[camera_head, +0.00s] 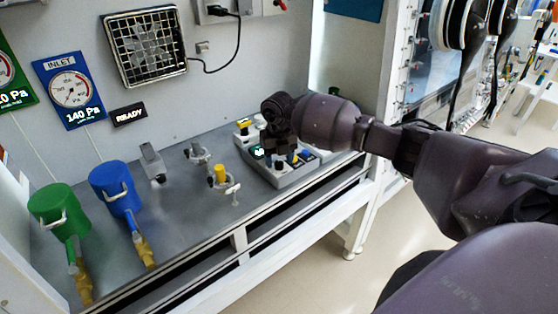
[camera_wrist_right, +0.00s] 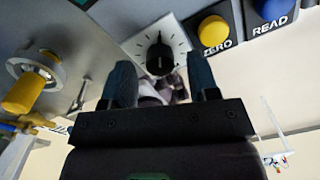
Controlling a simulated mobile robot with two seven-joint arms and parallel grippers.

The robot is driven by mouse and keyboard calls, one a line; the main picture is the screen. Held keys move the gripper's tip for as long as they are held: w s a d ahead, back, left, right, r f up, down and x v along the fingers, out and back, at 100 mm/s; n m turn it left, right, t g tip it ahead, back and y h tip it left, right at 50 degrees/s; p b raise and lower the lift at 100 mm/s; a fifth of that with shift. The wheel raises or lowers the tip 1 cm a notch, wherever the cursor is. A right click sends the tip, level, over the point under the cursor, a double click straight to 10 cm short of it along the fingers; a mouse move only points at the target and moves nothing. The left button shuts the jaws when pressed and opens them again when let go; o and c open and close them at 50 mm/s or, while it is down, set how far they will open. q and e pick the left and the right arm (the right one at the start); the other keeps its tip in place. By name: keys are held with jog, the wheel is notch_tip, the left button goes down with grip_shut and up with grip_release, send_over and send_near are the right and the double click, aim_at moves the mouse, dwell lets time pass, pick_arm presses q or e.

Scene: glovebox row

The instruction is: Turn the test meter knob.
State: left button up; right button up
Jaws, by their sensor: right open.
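The test meter (camera_head: 284,179) is a grey box with buttons on the bench, partly hidden behind my right gripper (camera_head: 277,148). In the right wrist view the test meter knob (camera_wrist_right: 160,60) is black, on a white dial plate with black tick marks. The two blue-grey fingers of my right gripper (camera_wrist_right: 161,68) stand apart, one on each side of the knob in the picture. The gripper is open; I cannot tell whether the fingers reach down around the knob. My left gripper is not in view.
A yellow ZERO button (camera_wrist_right: 213,31) and a blue READ button (camera_wrist_right: 272,8) sit close to the knob. A yellow-topped valve (camera_head: 220,175) stands left of the meter. Blue (camera_head: 112,187) and green (camera_head: 58,209) canisters stand further left. The bench's front edge is near.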

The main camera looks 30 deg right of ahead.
aim_at(278, 162)
notch_tip(278, 162, up, 10)
dwell(0.4)
jog(key=shift+a, duration=0.1)
dwell(0.4)
